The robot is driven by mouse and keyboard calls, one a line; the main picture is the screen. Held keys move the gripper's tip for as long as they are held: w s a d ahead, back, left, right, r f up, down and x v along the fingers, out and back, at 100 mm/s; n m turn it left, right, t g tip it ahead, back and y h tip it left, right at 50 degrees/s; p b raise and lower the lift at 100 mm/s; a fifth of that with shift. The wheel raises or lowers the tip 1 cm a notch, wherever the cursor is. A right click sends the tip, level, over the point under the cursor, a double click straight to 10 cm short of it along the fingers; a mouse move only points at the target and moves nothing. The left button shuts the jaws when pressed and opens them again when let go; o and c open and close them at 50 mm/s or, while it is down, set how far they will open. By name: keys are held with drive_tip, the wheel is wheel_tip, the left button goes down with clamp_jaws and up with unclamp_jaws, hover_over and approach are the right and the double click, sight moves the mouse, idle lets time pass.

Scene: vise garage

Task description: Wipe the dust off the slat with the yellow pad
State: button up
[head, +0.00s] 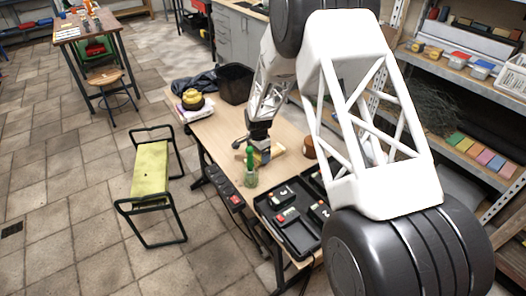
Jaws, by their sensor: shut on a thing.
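A pale yellow-tan flat piece (277,150), which looks like the slat, shows beside the fingers, low over the bench. I cannot tell whether pad and slat touch, and any dust is too small to see.
A brown round object (309,147) sits right of my gripper. Shelves (470,160) stand at right.

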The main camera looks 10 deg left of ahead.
sight(275, 149)
drive_tip(key=shift+s+a, duration=0.75)
drive_tip(key=shift+s, duration=0.05)
drive_tip(key=shift+w+d, duration=2)
drive_tip(key=shift+w, duration=0.15)
drive_tip(key=shift+w+d, duration=1.75)
drive_tip(key=shift+w, duration=0.2)
drive_tip(key=shift+w+d+r, duration=0.1)
drive_tip(key=shift+w+r, duration=0.05)
drive_tip(key=shift+r, duration=0.1)
wheel_tip(275, 149, up, 7)
drive_tip(key=shift+r, duration=0.2)
